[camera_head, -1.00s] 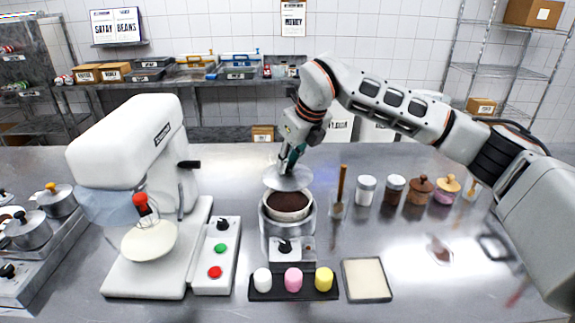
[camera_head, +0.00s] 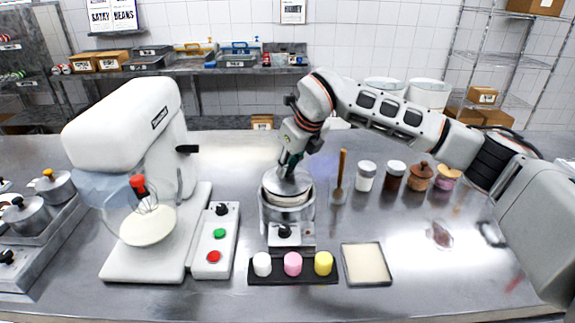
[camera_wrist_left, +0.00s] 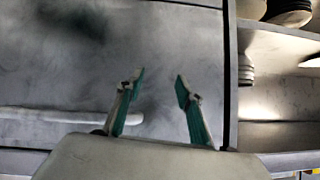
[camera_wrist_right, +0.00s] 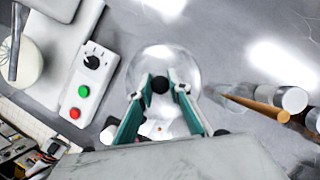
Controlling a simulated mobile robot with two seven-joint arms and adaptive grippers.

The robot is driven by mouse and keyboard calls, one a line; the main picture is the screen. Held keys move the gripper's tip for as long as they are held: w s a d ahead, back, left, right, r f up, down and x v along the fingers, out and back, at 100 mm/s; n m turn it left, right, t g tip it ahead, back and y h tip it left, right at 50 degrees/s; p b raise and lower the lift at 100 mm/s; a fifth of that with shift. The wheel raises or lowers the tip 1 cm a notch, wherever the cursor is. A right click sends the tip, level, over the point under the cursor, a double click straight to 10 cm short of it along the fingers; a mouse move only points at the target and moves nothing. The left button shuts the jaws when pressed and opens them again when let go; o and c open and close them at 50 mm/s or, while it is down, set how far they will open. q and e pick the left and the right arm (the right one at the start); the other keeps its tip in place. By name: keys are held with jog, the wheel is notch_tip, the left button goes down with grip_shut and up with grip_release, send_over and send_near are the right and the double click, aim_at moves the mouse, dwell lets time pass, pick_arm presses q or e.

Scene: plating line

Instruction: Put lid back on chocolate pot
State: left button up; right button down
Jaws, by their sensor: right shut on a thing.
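The chocolate pot (camera_head: 288,214) is a metal pot on a small warmer with a black knob, in the middle of the counter. The round silver lid (camera_head: 287,184) is over the pot's mouth and covers the chocolate. I cannot tell whether it is fully seated. My right gripper (camera_head: 290,167) is above the lid, shut on its knob. In the right wrist view the black knob (camera_wrist_right: 159,84) sits between the green fingertips, with the lid (camera_wrist_right: 175,60) around it. My left gripper (camera_wrist_left: 160,80) is open and empty in the left wrist view, away from the pot.
A white stand mixer (camera_head: 135,150) with a button panel (camera_head: 213,240) stands left of the pot. A black tray (camera_head: 293,279) with white, pink and yellow pieces lies in front, beside a cream-filled tray (camera_head: 366,264). A wooden-handled brush (camera_head: 340,180) and several jars (camera_head: 393,176) stand to the right.

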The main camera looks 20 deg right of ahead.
dwell(0.6)
dwell(0.5)
jog(key=shift+f, duration=0.2)
dwell(1.1)
jog(key=c, duration=1.8)
grip_release()
jog(key=shift+o, duration=0.4)
